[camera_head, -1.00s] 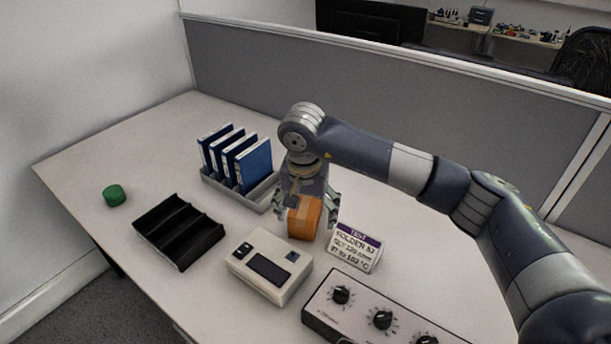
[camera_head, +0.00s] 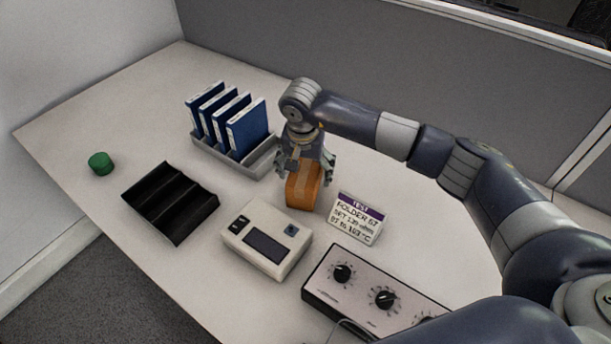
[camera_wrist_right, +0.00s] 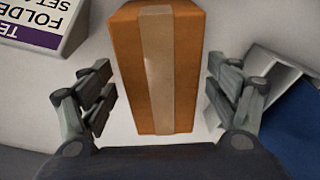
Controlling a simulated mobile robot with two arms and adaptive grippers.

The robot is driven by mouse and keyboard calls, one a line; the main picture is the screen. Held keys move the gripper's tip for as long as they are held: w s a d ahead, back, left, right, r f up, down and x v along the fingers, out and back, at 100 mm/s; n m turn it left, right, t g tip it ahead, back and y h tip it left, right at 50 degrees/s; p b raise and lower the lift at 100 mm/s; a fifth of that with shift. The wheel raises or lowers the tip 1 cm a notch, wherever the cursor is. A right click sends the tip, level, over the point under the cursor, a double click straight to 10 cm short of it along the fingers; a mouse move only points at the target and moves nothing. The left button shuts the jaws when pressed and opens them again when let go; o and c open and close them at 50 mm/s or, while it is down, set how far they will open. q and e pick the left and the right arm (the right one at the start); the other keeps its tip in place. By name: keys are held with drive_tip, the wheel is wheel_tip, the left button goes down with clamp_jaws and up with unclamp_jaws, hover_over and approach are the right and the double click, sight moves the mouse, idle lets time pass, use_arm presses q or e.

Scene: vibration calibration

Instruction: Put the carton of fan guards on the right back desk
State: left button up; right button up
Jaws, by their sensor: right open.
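An orange-brown carton with a pale tape strip (camera_head: 303,190) stands on the desk (camera_head: 95,215), between the folder rack and the small sign. My right gripper (camera_head: 308,172) is above and just behind it in the head view. In the right wrist view the carton (camera_wrist_right: 158,70) lies between the two open fingers (camera_wrist_right: 160,98), with a visible gap on each side. The fingers do not touch it. The carton's underside is hidden. My left gripper is not in view.
Blue folders (camera_head: 246,128) stand in a grey rack (camera_head: 207,153) left of the carton. A white sign (camera_head: 356,219), a beige meter (camera_head: 266,240), a knob box (camera_head: 362,290), a black tray (camera_head: 170,203) and a green cylinder (camera_head: 101,163) surround it. A grey partition (camera_head: 400,75) closes the back.

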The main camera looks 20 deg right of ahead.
drive_tip(key=shift+w+d+f, duration=0.1)
drive_tip(key=shift+w+f, duration=0.1)
drive_tip(key=shift+f, duration=0.55)
drive_tip(key=shift+w+d+f, duration=0.1)
drive_tip(key=shift+w+f, duration=0.05)
drive_tip(key=shift+f, duration=0.6)
drive_tip(key=shift+c, duration=0.6)
drive_tip(key=c, duration=1.2)
drive_tip(key=shift+r, duration=0.1)
drive_tip(key=shift+c, duration=0.2)
